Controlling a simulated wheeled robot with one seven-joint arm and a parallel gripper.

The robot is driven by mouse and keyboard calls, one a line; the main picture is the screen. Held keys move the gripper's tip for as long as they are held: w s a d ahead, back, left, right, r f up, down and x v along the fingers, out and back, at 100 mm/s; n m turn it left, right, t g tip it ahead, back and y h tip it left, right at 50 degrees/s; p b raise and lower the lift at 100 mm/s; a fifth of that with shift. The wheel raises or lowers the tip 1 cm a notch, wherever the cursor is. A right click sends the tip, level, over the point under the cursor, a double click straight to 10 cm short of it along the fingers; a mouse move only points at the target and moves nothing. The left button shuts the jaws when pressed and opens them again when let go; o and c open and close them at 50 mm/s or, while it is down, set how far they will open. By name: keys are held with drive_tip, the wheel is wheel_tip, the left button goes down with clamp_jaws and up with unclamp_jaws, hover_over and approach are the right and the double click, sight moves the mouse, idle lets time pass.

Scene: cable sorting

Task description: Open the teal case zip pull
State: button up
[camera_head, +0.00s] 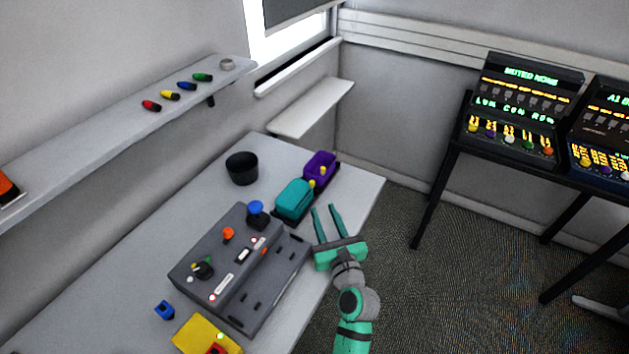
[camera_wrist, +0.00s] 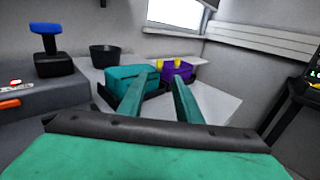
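The teal case (camera_head: 294,199) sits on the table in a dark holder, beside the grey control box. In the wrist view the teal case (camera_wrist: 150,81) is just ahead of my gripper, partly covered by the left finger. A small yellow piece (camera_head: 312,184) stands at the teal case's far right end; I cannot tell for sure that it is the zip pull. My gripper (camera_head: 328,208) is open and empty, to the right of the teal case near the table's edge. In the wrist view its two fingers (camera_wrist: 168,76) point forward, apart.
A purple case (camera_head: 319,167) with a yellow piece (camera_head: 323,171) stands behind the teal one. A black cup (camera_head: 242,168) is at the back left. The grey control box (camera_head: 235,262) with a blue knob (camera_head: 256,208) fills the table's middle. The table's far right corner (camera_head: 362,184) is clear.

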sight(313, 184)
drive_tip(key=x, duration=1)
drive_tip(key=shift+w, duration=0.15)
drive_tip(key=shift+c, duration=0.3)
clamp_jaws()
